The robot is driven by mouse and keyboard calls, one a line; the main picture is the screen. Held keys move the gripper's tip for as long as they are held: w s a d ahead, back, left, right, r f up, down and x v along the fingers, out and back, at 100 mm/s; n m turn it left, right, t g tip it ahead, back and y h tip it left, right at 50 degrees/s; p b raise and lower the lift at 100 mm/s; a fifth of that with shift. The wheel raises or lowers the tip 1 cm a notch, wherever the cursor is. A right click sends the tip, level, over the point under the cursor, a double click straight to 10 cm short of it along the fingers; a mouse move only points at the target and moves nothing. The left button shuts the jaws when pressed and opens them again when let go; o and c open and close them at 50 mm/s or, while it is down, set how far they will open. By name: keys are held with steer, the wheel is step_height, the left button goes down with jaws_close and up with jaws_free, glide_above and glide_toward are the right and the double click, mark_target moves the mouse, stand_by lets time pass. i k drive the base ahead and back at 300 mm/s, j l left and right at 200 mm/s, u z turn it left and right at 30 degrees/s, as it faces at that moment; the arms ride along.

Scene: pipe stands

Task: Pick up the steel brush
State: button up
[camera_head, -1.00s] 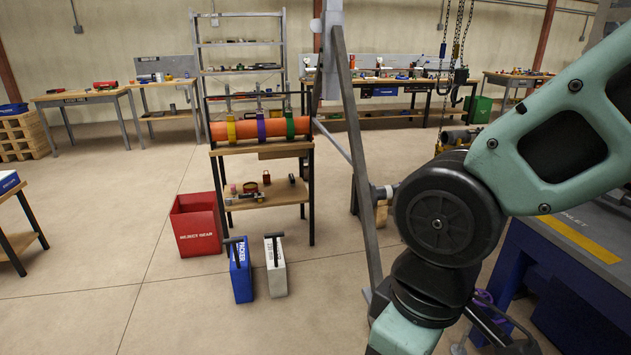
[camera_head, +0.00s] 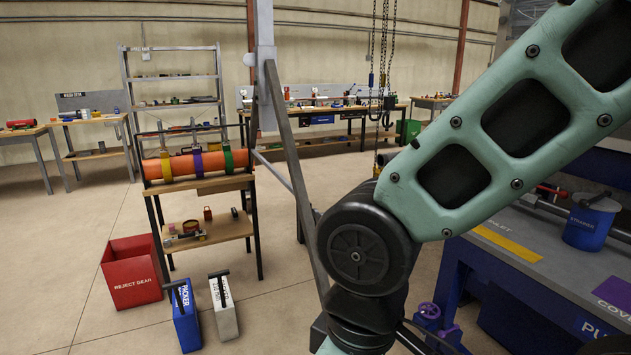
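I cannot make out the steel brush in this view; several small items on the benches and shelves are too small to tell apart. My own teal and black arm fills the right side of the picture. My gripper is not in view.
A pipe stand with an orange pipe (camera_head: 183,166) stands at left centre. A red reject bin (camera_head: 131,276), a blue box (camera_head: 186,318) and a grey box (camera_head: 223,308) stand on the floor. A workbench (camera_head: 560,252) with a blue container (camera_head: 590,222) is at right.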

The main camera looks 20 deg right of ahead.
mark_target(235, 214)
steer(key=z, duration=1.15)
steer(key=i+j+u, duration=0.25)
steer(key=j+u, duration=0.15)
steer(key=i+j+u, duration=0.85)
steer(key=i+u, duration=0.3)
steer(key=i+j+u, duration=0.4)
steer(key=i+u, duration=0.35)
steer(key=i, duration=0.2)
steer(key=i+u, duration=0.4)
steer(key=i, duration=0.15)
steer(key=i+l+u, duration=0.1)
steer(key=i+u, duration=0.25)
steer(key=i, duration=0.15)
steer(key=i+z, duration=0.1)
steer(key=i, duration=0.5)
steer(key=i+j+z, duration=0.1)
steer(key=i, duration=0.55)
steer(key=i+j, duration=0.2)
steer(key=i, duration=0.4)
steer(key=l+z, duration=0.05)
